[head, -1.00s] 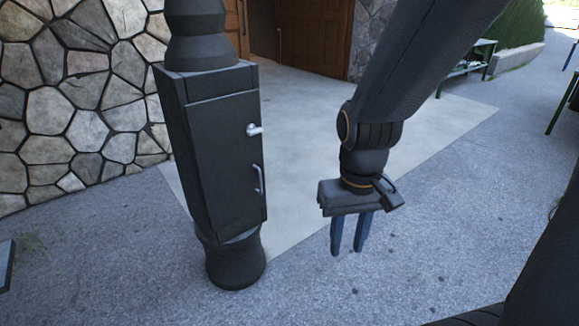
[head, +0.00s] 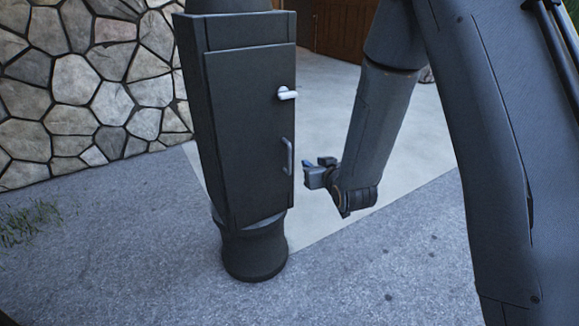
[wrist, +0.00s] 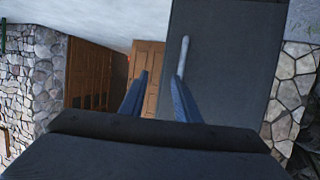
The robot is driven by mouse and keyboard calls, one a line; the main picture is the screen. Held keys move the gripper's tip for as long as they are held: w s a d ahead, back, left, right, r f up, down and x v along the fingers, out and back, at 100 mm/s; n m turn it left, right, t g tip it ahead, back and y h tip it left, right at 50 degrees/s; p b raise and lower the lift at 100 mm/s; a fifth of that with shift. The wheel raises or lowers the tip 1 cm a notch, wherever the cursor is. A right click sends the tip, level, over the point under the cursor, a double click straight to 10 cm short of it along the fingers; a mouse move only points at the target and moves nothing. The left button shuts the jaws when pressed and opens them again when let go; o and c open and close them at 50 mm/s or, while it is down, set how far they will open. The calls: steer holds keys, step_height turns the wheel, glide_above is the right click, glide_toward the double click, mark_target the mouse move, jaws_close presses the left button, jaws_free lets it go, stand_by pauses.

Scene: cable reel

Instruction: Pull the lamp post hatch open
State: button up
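The lamp post hatch (head: 245,130) is a dark, flat door on the post's box and looks shut. It carries a grey bar handle (head: 288,157) low near its right edge and a pale turn latch (head: 288,94) above. My gripper (head: 306,172) is just right of the handle, pointing left towards it. In the wrist view my gripper (wrist: 160,78) has its two blue fingers apart with nothing between them. The handle (wrist: 183,56) shows there near the right fingertip, against the hatch (wrist: 228,65); I cannot tell if they touch.
The post's round base (head: 254,250) stands on grey paving. A stone wall (head: 80,85) is behind on the left, and wooden doors (head: 345,28) are at the back. A pale slab (head: 410,140) lies open behind my arm. The ground in front of the post is clear.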

mark_target(290, 155)
steer(key=w+a+t+y+b, duration=0.1)
steer(key=w+a, duration=0.1)
steer(key=w, duration=0.1)
steer(key=w+a+f+t+b, duration=0.1)
steer(key=w+a, duration=0.2)
steer(key=w+a+f+n+t+y+b, duration=0.1)
steer(key=w+a, duration=0.1)
steer(key=a, duration=0.1)
steer(key=shift+w+f+y, duration=0.1)
steer(key=shift+w+y, duration=0.2)
steer(key=shift+w, duration=0.1)
jaws_close()
